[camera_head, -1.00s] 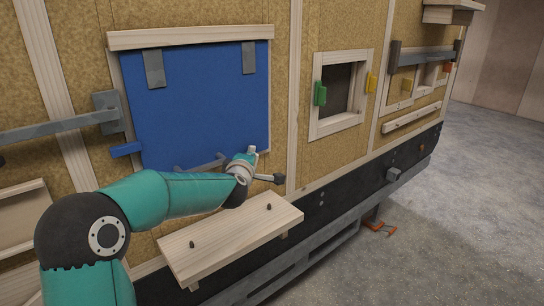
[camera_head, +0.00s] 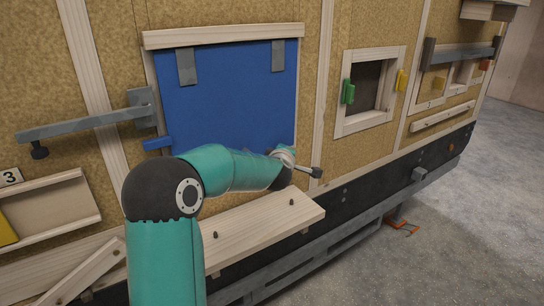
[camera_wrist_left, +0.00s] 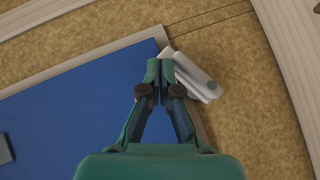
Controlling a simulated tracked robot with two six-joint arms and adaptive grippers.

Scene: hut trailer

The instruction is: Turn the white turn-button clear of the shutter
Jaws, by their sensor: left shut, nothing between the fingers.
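The blue shutter (camera_head: 225,90) sits flat in its wooden frame on the wall, and its corner also fills the left of the left wrist view (camera_wrist_left: 70,115). The white turn-button (camera_wrist_left: 205,82) is beside that corner in the left wrist view, one end close to the corner. I cannot tell whether it overlaps the shutter. My left gripper (camera_wrist_left: 160,70) is shut and empty, its fingertips right beside the button on the shutter side; contact is unclear. In the head view my left arm hides the fingers and the shutter's lower edge. My right gripper is not in view.
A wooden shelf (camera_head: 260,228) with dark pegs juts out below the shutter. A grey bar (camera_head: 85,126) stands off the wall at left. A small framed opening (camera_head: 370,85) with green and yellow pieces is at right. Open floor (camera_head: 460,210) lies at right.

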